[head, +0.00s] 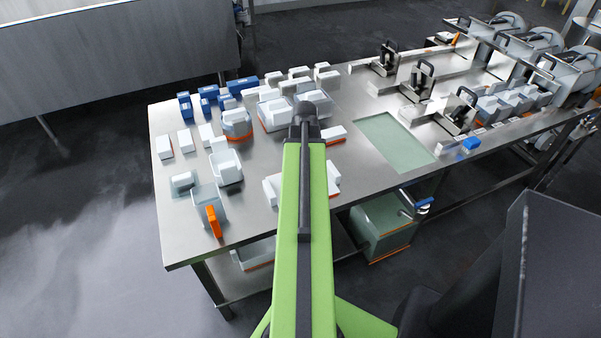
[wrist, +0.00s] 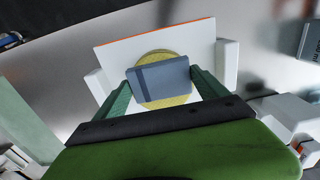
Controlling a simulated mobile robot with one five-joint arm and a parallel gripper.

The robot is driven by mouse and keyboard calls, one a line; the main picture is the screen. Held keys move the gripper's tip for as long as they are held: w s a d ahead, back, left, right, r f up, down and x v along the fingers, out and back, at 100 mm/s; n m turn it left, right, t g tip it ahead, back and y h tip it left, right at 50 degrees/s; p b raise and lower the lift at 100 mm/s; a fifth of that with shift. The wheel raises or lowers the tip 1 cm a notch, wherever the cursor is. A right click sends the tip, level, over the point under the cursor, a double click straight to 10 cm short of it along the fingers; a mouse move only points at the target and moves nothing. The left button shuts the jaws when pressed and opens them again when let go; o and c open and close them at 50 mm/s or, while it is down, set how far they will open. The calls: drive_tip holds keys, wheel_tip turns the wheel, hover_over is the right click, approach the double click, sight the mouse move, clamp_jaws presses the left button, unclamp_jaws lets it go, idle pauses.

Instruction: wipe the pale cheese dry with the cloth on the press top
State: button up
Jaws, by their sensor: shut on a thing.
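In the wrist view my gripper (wrist: 160,84) has its two green fingers shut on a folded blue-grey cloth (wrist: 165,78) with a darker stripe. The cloth is over a round pale-yellow cheese (wrist: 158,57), covering its middle; the cheese shows above and below it. I cannot tell whether the cloth touches the cheese. The cheese lies on a white board (wrist: 115,58) with an orange far edge. White blocks (wrist: 228,62) stand at the board's sides. In the head view my arm hides the gripper, cloth and cheese.
The head view shows a steel table (head: 258,220) with white and blue blocks at left. A green-tinted sunken basin (head: 395,138) lies right of my arm, with several metal presses (head: 417,85) beyond it. A green-tinted box (head: 385,225) stands below the table's front edge.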

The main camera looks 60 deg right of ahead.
drive_tip(key=shift+w+d, duration=1.15)
drive_tip(key=shift+w, duration=0.3)
drive_tip(key=shift+s+a, duration=0.1)
drive_tip(key=shift+s+a, duration=1.1)
drive_tip(key=shift+s, duration=0.3)
drive_tip(key=shift+w+d, duration=0.6)
drive_tip(key=shift+w, duration=0.15)
drive_tip(key=shift+w+d, duration=0.55)
drive_tip(key=shift+w, duration=0.2)
drive_tip(key=shift+s+a, duration=0.55)
drive_tip(key=shift+s, duration=0.2)
drive_tip(key=shift+s+a, duration=0.55)
drive_tip(key=shift+s, duration=0.2)
drive_tip(key=shift+r, duration=0.1)
